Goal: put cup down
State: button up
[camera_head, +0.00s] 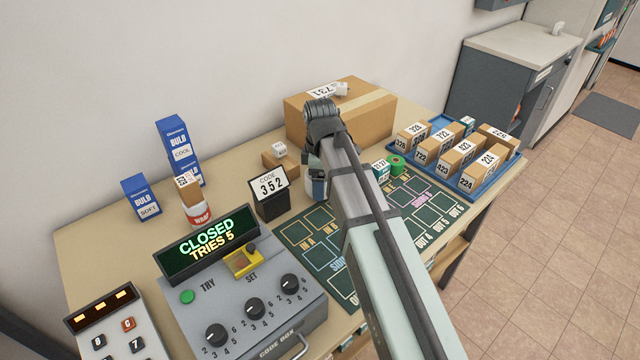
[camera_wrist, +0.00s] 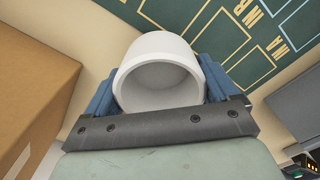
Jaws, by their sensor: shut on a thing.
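A white cup (camera_wrist: 158,75) shows in the wrist view with its open, empty mouth toward the camera. My gripper (camera_wrist: 158,92) is shut on it, with a blue finger on either side. In the head view my gripper (camera_head: 318,185) is at the table's middle, by the front of the large cardboard box, and my arm hides most of it. I cannot make out the cup there. Whether the cup touches the table is not clear.
The large cardboard box (camera_head: 372,118) stands behind my gripper. A dark green marked mat (camera_head: 300,236) lies in front. A code sign (camera_head: 270,190) and code box (camera_head: 250,310) are left. A blue tray (camera_head: 462,190) of small boxes and a green tape roll (camera_head: 396,165) are right.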

jog(key=shift+f, duration=0.8)
jog(key=shift+f, duration=0.4)
jog(key=o, duration=0.8)
notch_tip(320, 180, up, 13)
jog(key=shift+f, duration=0.1)
